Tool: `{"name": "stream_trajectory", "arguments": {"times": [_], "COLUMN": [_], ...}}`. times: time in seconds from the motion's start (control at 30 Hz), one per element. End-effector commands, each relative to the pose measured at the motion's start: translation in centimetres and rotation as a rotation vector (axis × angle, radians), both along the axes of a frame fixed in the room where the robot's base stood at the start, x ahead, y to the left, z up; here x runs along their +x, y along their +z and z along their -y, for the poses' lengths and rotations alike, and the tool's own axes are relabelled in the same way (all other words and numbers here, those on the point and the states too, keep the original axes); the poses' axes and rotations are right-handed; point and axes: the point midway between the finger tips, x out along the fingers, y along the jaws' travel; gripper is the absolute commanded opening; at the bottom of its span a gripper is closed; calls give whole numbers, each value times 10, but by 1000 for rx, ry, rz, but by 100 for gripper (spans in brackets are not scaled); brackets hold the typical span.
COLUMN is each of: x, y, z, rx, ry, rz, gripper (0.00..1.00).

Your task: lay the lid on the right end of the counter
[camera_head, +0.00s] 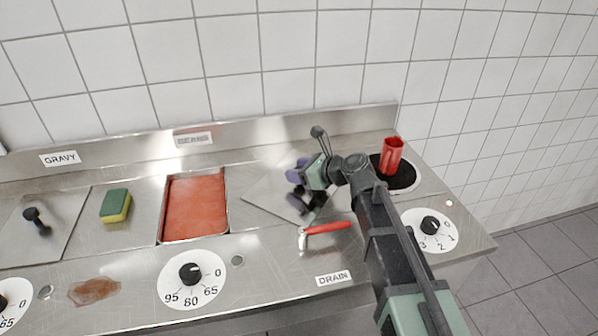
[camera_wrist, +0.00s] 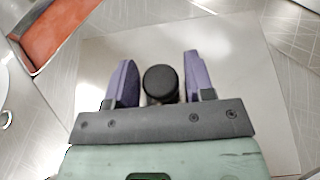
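A flat square metal lid (camera_head: 262,200) lies on the counter (camera_head: 130,262), right of the red-filled pan. My arm hides its right part in the head view. In the wrist view, the lid (camera_wrist: 240,75) fills the ground below my gripper, and its round black knob (camera_wrist: 161,83) stands between the two purple fingers. My gripper (camera_head: 300,188) is over the lid. It also shows in the wrist view (camera_wrist: 160,66), open, with a narrow gap on each side of the knob. A second lid (camera_head: 62,215) with a black knob lies at the far left.
A red mug (camera_head: 391,155) stands on a black hotplate (camera_head: 404,177) at the right end. A red-handled drain lever (camera_head: 328,228) is in front of the lid. A sponge (camera_head: 115,206) and the open pan (camera_head: 194,208) are left. Bare steel shows around the hotplate.

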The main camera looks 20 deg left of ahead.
Motion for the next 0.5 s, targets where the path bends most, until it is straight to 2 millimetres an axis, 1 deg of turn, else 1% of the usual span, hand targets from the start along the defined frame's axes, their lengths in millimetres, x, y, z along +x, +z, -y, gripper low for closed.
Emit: {"name": "stream_trajectory", "arguments": {"times": [0.03, 0.07, 0.27, 0.37, 0.47, 0.5], "x": [0, 0, 0, 0, -4, -6], "y": [0, 0, 0, 5, 11, 15], "z": [0, 0, 0, 0, 11, 19], "rx": [0, 0, 0, 0, 0, 0], "ry": [0, 0, 0, 0, -2, -3], "rz": [0, 0, 0, 0, 1, 0], "gripper": [57, 61, 61, 61, 61, 61]}}
